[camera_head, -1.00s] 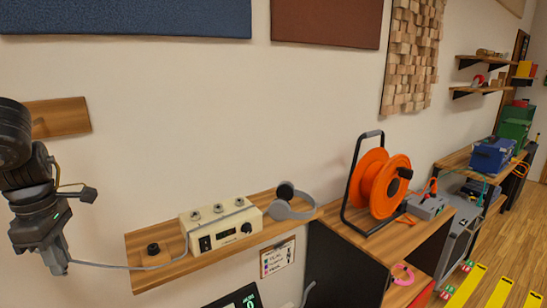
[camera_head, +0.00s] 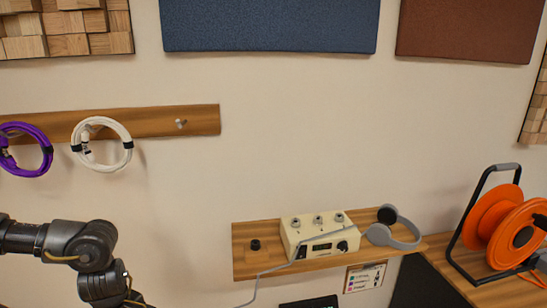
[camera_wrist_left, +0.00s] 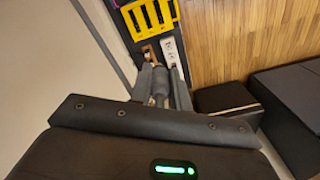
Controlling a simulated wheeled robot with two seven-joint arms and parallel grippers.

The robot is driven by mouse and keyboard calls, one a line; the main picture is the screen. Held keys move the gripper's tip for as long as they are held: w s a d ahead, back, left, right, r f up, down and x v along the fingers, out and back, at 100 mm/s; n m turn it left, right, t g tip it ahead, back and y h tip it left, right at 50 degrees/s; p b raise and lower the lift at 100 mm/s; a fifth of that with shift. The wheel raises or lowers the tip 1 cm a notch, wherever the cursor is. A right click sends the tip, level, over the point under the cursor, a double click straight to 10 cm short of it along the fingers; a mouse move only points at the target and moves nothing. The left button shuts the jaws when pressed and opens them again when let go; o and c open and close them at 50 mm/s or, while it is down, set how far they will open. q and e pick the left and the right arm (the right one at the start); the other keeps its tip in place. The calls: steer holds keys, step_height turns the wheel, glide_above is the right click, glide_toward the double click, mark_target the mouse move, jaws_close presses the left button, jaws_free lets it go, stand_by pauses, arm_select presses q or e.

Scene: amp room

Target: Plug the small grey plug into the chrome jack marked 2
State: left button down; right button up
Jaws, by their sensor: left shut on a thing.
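The cream box (camera_head: 318,238) on the wall shelf has three chrome jacks on top: left (camera_head: 296,222), middle (camera_head: 318,219) and right (camera_head: 339,217). Their number marks are too small to read. My left arm comes in at the lower left of the head view, left of and below the box, with its fingertips out of that frame. In the left wrist view my left gripper (camera_wrist_left: 161,88) is shut on the small grey plug (camera_wrist_left: 160,82), which is partly hidden between the fingers. A thin grey cable (camera_head: 262,277) runs down-left across the shelf front. My right gripper is not in view.
On the shelf (camera_head: 245,266) are a small black knob-like piece (camera_head: 255,245) and grey headphones (camera_head: 402,232). An orange cable reel (camera_head: 500,230) stands at the right. Purple (camera_head: 45,150) and white (camera_head: 128,140) cable coils hang at the left. The space above the jacks is clear.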

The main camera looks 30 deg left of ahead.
arm_select(q)
steer(key=w+d+m+p, duration=0.1)
steer(key=w+d+m, duration=0.2)
steer(key=d, duration=0.4)
steer(key=w+d+r+m+p, duration=0.1)
steer(key=w+d+m+p, duration=0.15)
steer(key=d, duration=0.35)
steer(key=w+d+m+p, duration=0.1)
steer(key=w+d+m, duration=0.3)
steer(key=d, duration=0.3)
steer(key=w+d+r+m+p, duration=0.1)
steer(key=w+d+r+m, duration=0.1)
steer(key=w+d+r, duration=0.35)
steer(key=w+d+r+m+p, duration=0.25)
steer(key=w+r, duration=0.35)
steer(key=r, duration=0.4)
steer(key=f+b, duration=0.1)
steer(key=b, duration=0.1)
steer(key=f+b, duration=0.1)
steer(key=f, duration=0.1)
steer(key=f+b, duration=0.1)
steer(key=b, duration=0.1)
steer(key=shift+s+d+f+b, duration=0.15)
steer(key=shift+s+f+b, duration=0.15)
steer(key=shift+f+b, duration=0.05)
steer(key=shift+d, duration=0.1)
